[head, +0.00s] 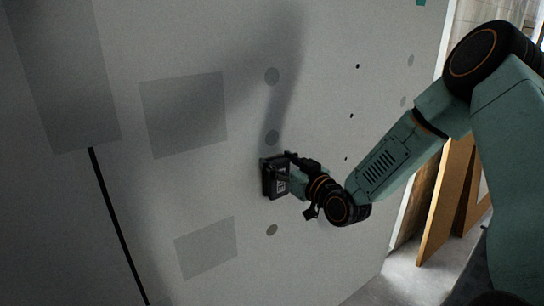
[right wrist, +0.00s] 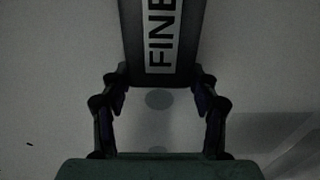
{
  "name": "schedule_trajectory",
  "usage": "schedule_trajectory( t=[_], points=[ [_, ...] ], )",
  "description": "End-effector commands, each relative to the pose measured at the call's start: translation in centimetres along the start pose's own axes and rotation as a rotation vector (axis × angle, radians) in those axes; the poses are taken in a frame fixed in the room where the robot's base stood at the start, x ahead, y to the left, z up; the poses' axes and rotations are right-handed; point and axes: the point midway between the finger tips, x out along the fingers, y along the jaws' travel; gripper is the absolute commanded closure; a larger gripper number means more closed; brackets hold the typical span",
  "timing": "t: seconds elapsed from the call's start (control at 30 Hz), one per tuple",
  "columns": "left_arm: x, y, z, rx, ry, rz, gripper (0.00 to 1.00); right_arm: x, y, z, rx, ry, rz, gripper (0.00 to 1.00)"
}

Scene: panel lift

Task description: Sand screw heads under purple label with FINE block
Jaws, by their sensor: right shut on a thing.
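My right gripper (head: 287,174) is shut on the dark FINE block (head: 271,179), which is at the grey panel; touching or just off it, I cannot tell. In the right wrist view, the FINE block (right wrist: 183,30) shows its white label between the fingers of the right gripper (right wrist: 160,80). A spot also shows in the right wrist view (right wrist: 159,99). No purple label is visible. My left gripper is out of view.
The panel (head: 330,240) fills most of the head view. It bears grey square patches (head: 184,114), a black line (head: 118,225), small dark dots (head: 357,66) and a teal mark (head: 420,2) at the top. Wooden boards (head: 447,200) lean at the right beyond the panel's edge.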

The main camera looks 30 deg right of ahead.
Motion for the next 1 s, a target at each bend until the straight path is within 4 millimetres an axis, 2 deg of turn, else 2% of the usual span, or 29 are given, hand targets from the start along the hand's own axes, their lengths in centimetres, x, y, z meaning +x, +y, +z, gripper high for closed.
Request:
schedule_trajectory(
  t=[0.17, 0.63, 0.87, 1.0],
  points=[
    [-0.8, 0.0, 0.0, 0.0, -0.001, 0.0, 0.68, 0.0, 0.0, -1.0, -0.001, 0.004, 0.0, 0.72],
    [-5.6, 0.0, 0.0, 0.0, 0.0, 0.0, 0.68, 0.0, 0.0, -6.0, -0.002, 0.005, 0.0, 0.72],
    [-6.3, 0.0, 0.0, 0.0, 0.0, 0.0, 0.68, 0.0, 0.1, -6.7, -0.002, 0.005, 0.0, 0.72],
    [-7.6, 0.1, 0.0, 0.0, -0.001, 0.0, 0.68, 0.0, 0.0, -8.0, -0.001, 0.004, 0.0, 0.72]
  ],
)
